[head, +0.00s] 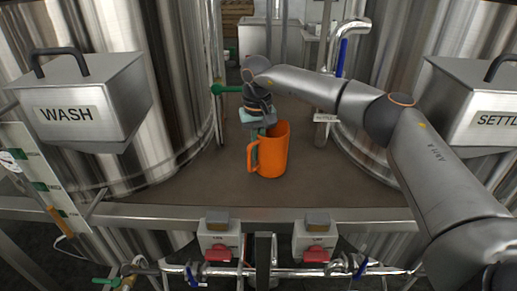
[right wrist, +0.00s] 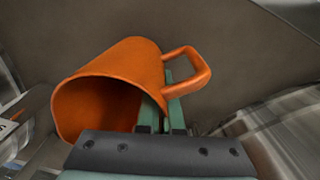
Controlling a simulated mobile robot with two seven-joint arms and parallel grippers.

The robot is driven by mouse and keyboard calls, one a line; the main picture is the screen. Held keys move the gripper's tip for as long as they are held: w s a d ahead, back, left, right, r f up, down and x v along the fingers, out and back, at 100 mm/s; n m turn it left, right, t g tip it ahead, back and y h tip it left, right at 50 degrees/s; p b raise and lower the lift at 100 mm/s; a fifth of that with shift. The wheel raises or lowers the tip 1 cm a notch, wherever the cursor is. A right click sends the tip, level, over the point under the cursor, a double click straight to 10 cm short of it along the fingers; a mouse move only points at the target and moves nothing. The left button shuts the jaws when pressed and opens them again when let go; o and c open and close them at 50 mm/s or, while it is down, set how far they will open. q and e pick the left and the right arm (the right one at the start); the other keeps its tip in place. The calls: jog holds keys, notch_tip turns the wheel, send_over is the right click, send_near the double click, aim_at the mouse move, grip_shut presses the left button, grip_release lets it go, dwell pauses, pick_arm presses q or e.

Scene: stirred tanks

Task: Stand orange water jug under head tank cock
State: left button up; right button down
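The orange water jug (head: 272,155) is upright on or just above the dark platform between the two big steel tanks, its handle toward the left. I cannot tell whether its base touches. A green-handled cock (head: 227,88) is just left of my right wrist. My left gripper is out of view.
A WASH box (head: 85,100) hangs at left and a SETTLE box (head: 480,110) at right. A bent pipe with a blue lever (head: 343,52) stands behind my arm. The platform is clear around the jug.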

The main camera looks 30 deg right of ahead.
jog(key=shift+f, duration=0.2)
jog(key=c, duration=1)
grip_release()
jog(key=shift+r, duration=0.1)
